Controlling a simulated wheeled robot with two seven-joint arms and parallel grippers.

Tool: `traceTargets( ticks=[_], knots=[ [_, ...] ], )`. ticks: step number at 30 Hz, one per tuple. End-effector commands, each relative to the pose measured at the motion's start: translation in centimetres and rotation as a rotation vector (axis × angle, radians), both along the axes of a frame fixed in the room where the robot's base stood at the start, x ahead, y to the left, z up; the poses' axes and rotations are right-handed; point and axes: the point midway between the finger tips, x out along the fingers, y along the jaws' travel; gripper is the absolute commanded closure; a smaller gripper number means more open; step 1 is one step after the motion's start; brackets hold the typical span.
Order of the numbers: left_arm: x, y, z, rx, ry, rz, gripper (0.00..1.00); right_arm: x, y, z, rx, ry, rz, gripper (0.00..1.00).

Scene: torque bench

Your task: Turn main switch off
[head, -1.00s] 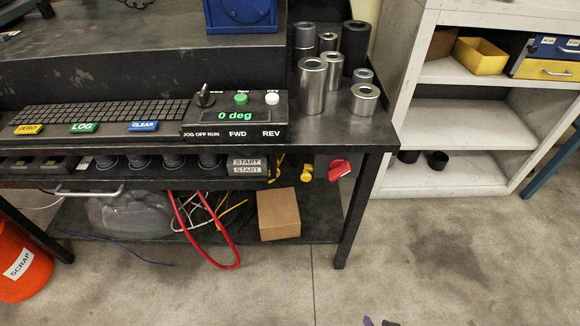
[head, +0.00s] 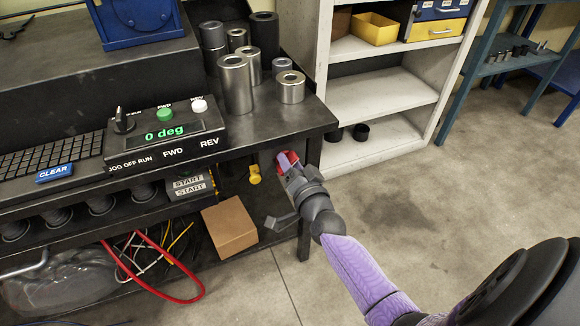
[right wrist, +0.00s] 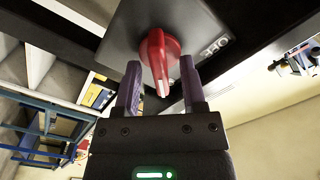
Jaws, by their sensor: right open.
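The main switch is a red rotary knob (head: 283,158) on the front of the bench, below the tabletop's right corner. In the right wrist view the knob (right wrist: 157,52) sits on a grey plate with an "OFF" label (right wrist: 214,46) to its right. Its white-marked end points down in that picture, away from the label. My right gripper (right wrist: 160,64) is open, with one purple finger on each side of the knob's lower end and gaps showing between. In the head view the right gripper (head: 288,161) partly covers the knob. My left gripper is not in view.
A yellow knob (head: 254,175) is just left of the switch. A cardboard box (head: 230,228) sits below. A white shelf (head: 375,105) stands behind; the floor at right is clear.

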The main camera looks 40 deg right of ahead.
Motion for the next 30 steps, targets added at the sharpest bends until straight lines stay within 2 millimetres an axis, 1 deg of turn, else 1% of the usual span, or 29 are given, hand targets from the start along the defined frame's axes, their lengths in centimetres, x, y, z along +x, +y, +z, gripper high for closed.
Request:
traceTargets(
  ticks=[5,6,8,9,11,12,13,23,30],
  knots=[
    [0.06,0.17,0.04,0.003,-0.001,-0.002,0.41,0.00,0.01,0.04,0.000,0.000,0.000,0.47],
    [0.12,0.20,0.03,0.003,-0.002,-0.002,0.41,0.00,0.00,0.03,-0.001,0.000,0.000,0.51],
    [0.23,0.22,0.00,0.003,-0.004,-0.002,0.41,-0.01,0.01,0.02,-0.001,0.001,0.001,0.64],
    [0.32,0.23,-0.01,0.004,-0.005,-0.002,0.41,-0.01,0.01,0.02,-0.001,0.001,0.001,0.72],
    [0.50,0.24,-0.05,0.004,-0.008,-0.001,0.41,-0.02,0.01,0.01,-0.001,0.001,0.001,0.85],
    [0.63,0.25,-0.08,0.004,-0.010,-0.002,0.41,-0.02,0.01,0.01,-0.001,0.001,0.001,0.94],
    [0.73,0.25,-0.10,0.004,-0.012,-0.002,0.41,-0.02,0.01,0.01,-0.001,0.001,0.001,1.00],
    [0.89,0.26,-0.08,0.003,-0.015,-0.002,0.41,-0.04,0.02,-0.01,-0.006,0.003,0.000,1.00],
    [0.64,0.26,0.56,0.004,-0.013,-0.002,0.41,-0.03,0.06,0.16,-0.080,0.021,0.001,1.00]
  ],
)
